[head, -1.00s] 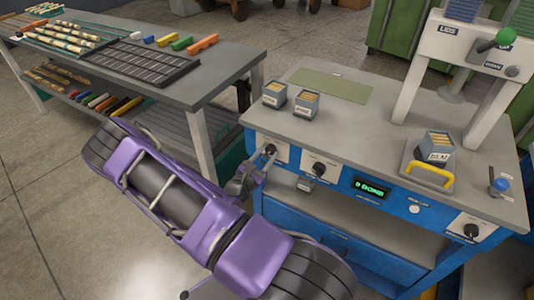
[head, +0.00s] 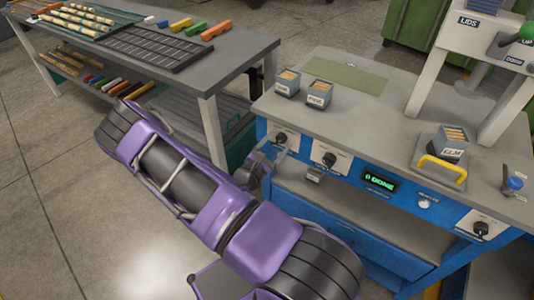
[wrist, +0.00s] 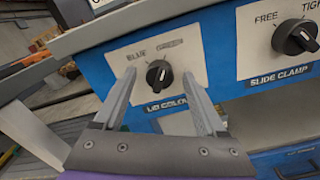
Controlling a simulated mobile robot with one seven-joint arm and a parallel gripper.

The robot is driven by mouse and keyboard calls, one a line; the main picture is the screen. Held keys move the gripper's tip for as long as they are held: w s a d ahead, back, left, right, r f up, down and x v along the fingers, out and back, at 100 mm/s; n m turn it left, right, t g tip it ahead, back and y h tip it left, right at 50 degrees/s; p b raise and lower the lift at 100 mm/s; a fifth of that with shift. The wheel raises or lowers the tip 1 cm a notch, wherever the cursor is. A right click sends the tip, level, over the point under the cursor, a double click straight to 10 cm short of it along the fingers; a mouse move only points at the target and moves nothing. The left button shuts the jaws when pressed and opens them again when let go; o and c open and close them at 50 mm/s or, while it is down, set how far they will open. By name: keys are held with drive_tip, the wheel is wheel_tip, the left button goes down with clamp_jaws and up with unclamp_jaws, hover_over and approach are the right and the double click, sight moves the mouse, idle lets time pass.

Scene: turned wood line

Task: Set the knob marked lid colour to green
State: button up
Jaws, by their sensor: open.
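The lid colour knob (wrist: 158,74) is black and round on a white plate on the blue panel front. BLUE is printed at its upper left and GREEN at its upper right. A pale mark on its face seems to slant up toward the GREEN side. My gripper (wrist: 160,76) is open, with one finger on each side of the knob in the picture and a gap to it on both sides. I cannot tell how far the tips are from the plate. In the head view the knob (head: 280,138) is just beyond my gripper (head: 270,158).
The slide clamp knob (head: 330,159) sits close to the right. A lit green display (head: 376,182) is farther right. Small labelled boxes (head: 319,95) stand on the bench top above. A grey table (head: 190,75) stands at the left, with open floor in front.

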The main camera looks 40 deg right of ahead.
drive_tip(key=v, duration=1.7)
